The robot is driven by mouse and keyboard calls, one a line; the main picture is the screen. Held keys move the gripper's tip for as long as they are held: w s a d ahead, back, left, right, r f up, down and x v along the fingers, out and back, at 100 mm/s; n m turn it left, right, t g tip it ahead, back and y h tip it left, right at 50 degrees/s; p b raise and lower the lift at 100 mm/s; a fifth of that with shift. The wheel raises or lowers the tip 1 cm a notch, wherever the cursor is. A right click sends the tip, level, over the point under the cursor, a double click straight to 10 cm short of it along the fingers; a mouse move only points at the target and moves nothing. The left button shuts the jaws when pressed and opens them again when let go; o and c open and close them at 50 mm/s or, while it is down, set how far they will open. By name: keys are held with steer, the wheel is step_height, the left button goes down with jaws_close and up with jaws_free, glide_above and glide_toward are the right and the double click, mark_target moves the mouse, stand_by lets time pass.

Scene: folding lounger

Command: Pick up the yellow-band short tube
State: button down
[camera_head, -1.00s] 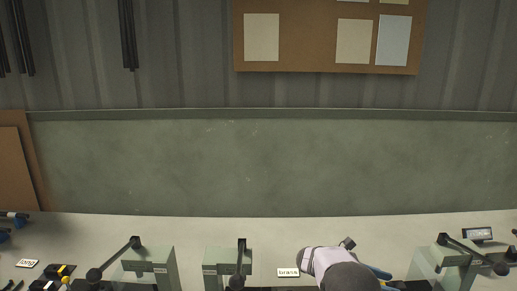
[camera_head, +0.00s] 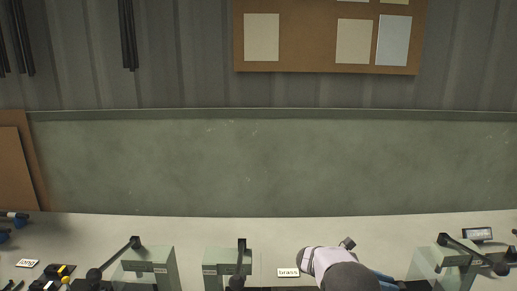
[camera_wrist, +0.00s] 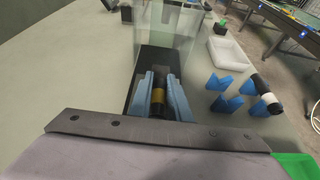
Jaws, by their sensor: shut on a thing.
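The yellow-band short tube (camera_wrist: 158,97) shows in the wrist view as a dark tube with a yellow band. It lies between the two blue fingers of my gripper (camera_wrist: 158,82), which are shut on it. The tube is over or on a dark base in front of a clear-walled box (camera_wrist: 165,30); I cannot tell whether it touches the base. In the head view my gripper is at the bottom edge, largely hidden by my wrist, and the tube does not show.
Right of my gripper in the wrist view are blue V-shaped rests (camera_wrist: 219,81), one carrying a black-and-white tube (camera_wrist: 268,96), and a white tray (camera_wrist: 230,50). Lever fixtures (camera_head: 150,265) line the bench, with a "brass" card (camera_head: 288,272) and a "long" card (camera_head: 27,263).

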steer(key=shift+r+p, duration=2.35)
steer(key=shift+r, duration=0.7)
